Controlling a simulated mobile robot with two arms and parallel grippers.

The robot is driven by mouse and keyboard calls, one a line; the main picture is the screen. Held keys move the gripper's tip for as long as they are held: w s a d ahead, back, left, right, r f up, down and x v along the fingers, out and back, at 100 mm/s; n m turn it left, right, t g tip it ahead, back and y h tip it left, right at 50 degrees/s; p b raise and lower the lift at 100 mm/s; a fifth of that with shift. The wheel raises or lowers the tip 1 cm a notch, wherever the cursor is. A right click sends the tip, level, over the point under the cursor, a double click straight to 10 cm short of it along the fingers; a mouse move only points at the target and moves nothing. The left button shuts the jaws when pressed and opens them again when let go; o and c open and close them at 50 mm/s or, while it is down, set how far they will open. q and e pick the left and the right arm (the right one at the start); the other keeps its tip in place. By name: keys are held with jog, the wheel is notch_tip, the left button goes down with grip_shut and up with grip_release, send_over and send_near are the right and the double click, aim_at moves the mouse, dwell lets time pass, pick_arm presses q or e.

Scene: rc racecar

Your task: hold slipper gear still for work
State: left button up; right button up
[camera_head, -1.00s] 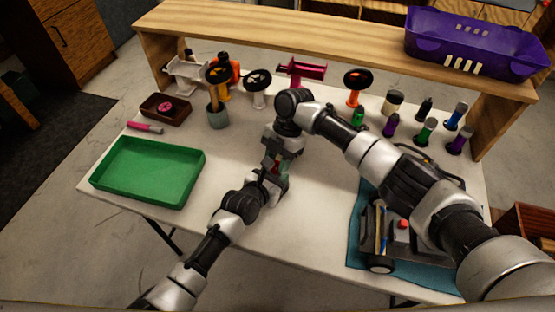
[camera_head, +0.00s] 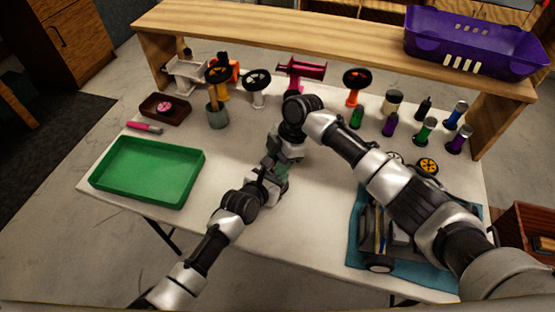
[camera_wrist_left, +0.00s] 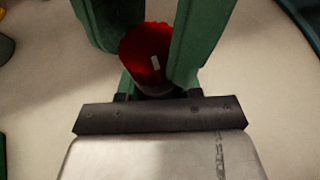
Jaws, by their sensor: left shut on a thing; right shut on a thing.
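My left gripper (camera_wrist_left: 150,45) has green fingers closed on the two sides of a red rounded part (camera_wrist_left: 146,50) with a small white mark. I cannot make out gear teeth on it, so I cannot tell for sure that it is the slipper gear. In the head view my left gripper (camera_head: 275,178) is above the middle of the table. My right gripper (camera_head: 273,158) comes down from above and meets it there. It is shut, but what it grips is hidden by the wrists and fingers. The red part hardly shows in the head view.
A green tray (camera_head: 112,192) lies left on the white table (camera_head: 240,262). The car chassis (camera_head: 378,262) is on a blue mat (camera_head: 352,240) at right, partly under my right arm. Bottles and stands line the back.

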jog(key=shift+s+m+t, duration=0.1)
jog(key=shift+m+t, duration=0.3)
jog(key=shift+m, duration=0.7)
jog(key=o, duration=0.9)
jog(key=shift+o, duration=0.2)
jog(key=v, duration=1.2)
jog(key=shift+d, duration=0.2)
jog(key=shift+c, duration=0.2)
